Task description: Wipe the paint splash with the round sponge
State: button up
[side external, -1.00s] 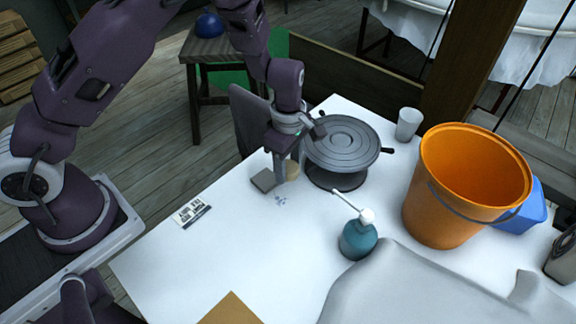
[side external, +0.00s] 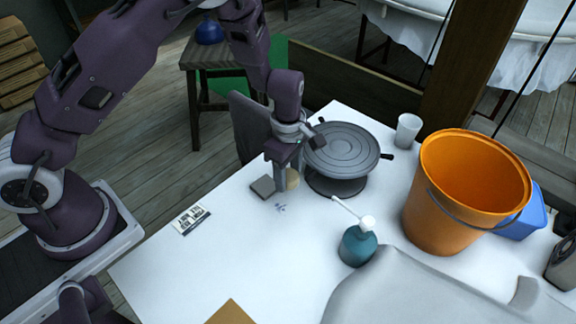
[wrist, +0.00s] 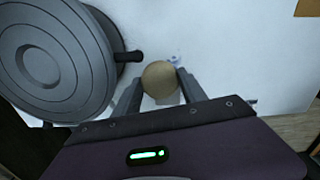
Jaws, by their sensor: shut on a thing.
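The round sponge (side external: 292,180) is beige and sits low at the white table, partly hidden by my gripper in the side view. In the wrist view the sponge (wrist: 160,79) is between the two fingers. My gripper (side external: 281,186) points down and is shut on the sponge. The paint splash (side external: 280,207) is a small bluish mark on the table, just in front of the sponge in the side view. In the wrist view the splash (wrist: 174,58) shows just beyond the sponge, partly hidden. I cannot tell whether the sponge touches the table.
A grey turntable (side external: 341,150) with small handles stands close on the right. A teal pump bottle (side external: 357,246), an orange bucket (side external: 432,215) and a white cup (side external: 408,129) stand further right. The table's front left is mostly clear.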

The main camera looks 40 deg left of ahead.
send_over(288, 201)
jog(key=shift+a+f, duration=0.1)
jog(key=shift+f, duration=3.65)
jog(key=shift+s, duration=2)
jog(key=shift+w, duration=2)
jog(key=shift+w+r, duration=0.15)
jog(key=shift+r, duration=3.85)
